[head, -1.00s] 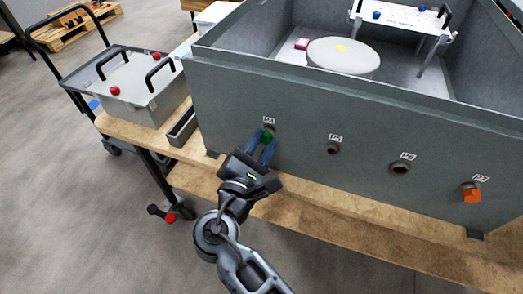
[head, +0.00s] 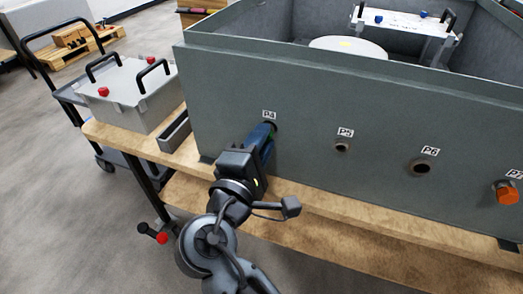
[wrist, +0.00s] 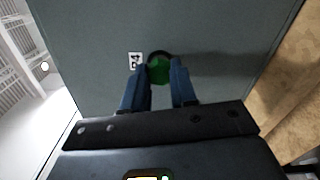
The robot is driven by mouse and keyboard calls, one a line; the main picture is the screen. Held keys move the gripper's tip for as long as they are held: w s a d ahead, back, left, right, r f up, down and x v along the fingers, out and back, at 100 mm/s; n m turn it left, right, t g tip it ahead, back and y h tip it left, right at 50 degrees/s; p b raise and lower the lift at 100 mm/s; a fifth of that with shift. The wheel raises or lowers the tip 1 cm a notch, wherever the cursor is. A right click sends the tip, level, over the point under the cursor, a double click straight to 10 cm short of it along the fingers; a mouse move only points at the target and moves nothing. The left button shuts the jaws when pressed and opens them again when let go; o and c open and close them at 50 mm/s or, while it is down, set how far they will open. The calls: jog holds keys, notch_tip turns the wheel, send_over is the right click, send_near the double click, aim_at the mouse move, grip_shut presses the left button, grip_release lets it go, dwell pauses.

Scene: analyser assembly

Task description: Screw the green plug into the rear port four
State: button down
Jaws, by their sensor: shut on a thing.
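The green plug (wrist: 158,70) sits between the blue fingertips of my gripper (wrist: 160,82) in the wrist view, in front of a dark round port beside the P4 label (wrist: 135,61). My gripper (head: 262,138) is shut on the plug at the grey box wall (head: 310,130) in the head view, under the P4 label (head: 269,114). The plug is mostly hidden by the fingers in the head view. How deep the plug sits in the port cannot be told.
Port P5 (head: 342,147) and port P6 (head: 420,168) show as open holes to the right. An orange plug (head: 506,193) is in the port at far right. A grey lidded case (head: 135,95) and a narrow tray (head: 174,132) stand left of the box on the wooden bench (head: 330,212).

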jog(key=m+b, duration=0.8)
jog(key=b, duration=0.1)
jog(key=shift+a+f+m+b, duration=0.1)
jog(key=shift+f+m+b, duration=0.05)
jog(key=shift+m+b, duration=0.2)
jog(key=c, duration=1)
grip_release()
jog(key=shift+p, duration=0.3)
